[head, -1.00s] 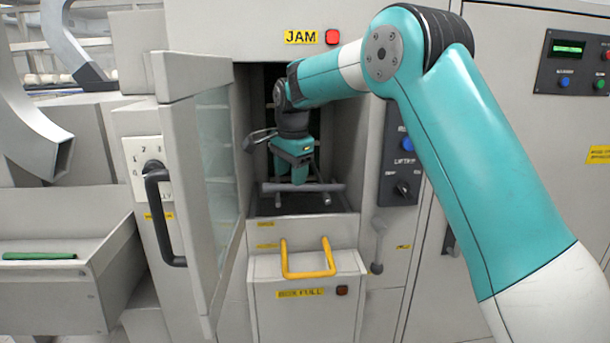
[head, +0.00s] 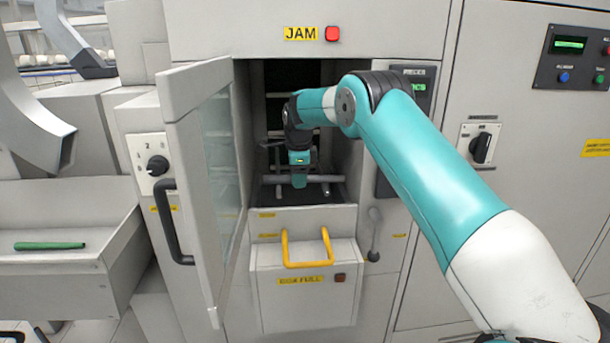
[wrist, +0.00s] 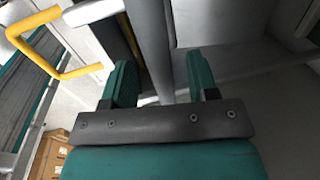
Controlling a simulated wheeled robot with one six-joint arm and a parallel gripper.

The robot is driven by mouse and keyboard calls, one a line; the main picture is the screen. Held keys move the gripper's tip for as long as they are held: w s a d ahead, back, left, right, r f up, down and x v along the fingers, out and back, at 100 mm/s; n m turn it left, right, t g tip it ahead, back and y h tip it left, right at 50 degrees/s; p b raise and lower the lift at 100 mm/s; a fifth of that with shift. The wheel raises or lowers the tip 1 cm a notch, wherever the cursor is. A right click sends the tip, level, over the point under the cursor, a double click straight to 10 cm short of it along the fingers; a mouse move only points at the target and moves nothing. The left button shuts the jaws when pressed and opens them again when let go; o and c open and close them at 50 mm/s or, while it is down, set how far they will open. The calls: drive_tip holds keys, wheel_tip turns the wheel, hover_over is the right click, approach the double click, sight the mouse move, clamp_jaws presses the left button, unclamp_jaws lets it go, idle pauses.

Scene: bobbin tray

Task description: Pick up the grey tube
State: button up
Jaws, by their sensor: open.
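The grey tube (head: 320,178) lies crosswise inside the open compartment of the machine, low down near its front. In the wrist view the tube (wrist: 150,40) runs from the top edge down between the two teal fingers. My gripper (head: 299,184) points down at the tube inside the compartment and hides part of it. In the wrist view my gripper (wrist: 161,78) is open, with a finger on either side of the tube and gaps visible. I cannot tell whether either finger touches it.
The hinged door (head: 200,185) stands open to the left of the compartment. A yellow handle (head: 306,262) is on the box front below the opening. A green tube (head: 50,246) lies in a grey tray (head: 60,285) at the left. The compartment walls stand close around my arm.

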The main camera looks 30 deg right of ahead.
drive_tip(key=shift+f, duration=0.2)
drive_tip(key=c, duration=1)
drive_tip(key=shift+r+b, duration=0.15)
drive_tip(key=shift+b, duration=0.3)
